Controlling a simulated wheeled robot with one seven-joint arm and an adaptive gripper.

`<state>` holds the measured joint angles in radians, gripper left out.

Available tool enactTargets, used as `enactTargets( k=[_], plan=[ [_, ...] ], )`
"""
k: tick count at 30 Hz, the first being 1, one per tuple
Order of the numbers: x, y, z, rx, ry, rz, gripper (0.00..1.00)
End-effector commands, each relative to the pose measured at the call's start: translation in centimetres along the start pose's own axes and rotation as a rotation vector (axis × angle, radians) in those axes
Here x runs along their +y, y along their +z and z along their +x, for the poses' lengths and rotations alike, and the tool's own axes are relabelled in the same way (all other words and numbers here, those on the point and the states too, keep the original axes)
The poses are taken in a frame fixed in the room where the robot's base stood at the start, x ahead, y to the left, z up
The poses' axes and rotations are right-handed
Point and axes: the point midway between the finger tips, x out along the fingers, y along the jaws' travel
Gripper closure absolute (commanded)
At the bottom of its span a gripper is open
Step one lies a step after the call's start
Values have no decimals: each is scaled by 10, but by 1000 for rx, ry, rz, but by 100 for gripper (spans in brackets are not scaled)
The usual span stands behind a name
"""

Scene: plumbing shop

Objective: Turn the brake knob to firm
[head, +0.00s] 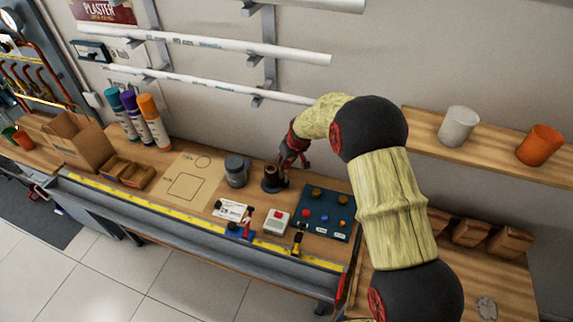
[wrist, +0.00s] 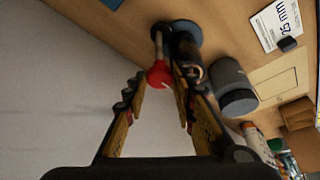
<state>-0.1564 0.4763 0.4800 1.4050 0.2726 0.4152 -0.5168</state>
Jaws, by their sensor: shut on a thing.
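A dark upright device on a round base (head: 270,184) stands at the back of the bench in the head view. In the wrist view its round base (wrist: 187,38) shows with a dark cylinder and a pale rod ending in a red ball knob (wrist: 159,74). I take this red knob for the brake knob, but no firm marking is readable. My gripper (head: 289,164) reaches down over the device. In the wrist view my gripper (wrist: 160,86) has its fingers either side of the red knob and is shut on it. The exact contact is unclear.
A grey lidded jar (head: 236,171) stands close left of the device. A blue panel with several knobs (head: 326,212) lies to the right. White pipes (head: 215,88) hang on the wall behind.

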Motion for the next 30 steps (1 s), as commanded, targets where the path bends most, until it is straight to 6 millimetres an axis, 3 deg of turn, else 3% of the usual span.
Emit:
enactTargets(
  k=[14,15,24,30],
  plan=[
    [0,0,0,-1,-4,-12,99],
    [0,0,0,-1,-4,-11,72],
    [0,0,0,-1,-4,-11,56],
    [0,0,0,-1,-4,-11,56]
  ],
)
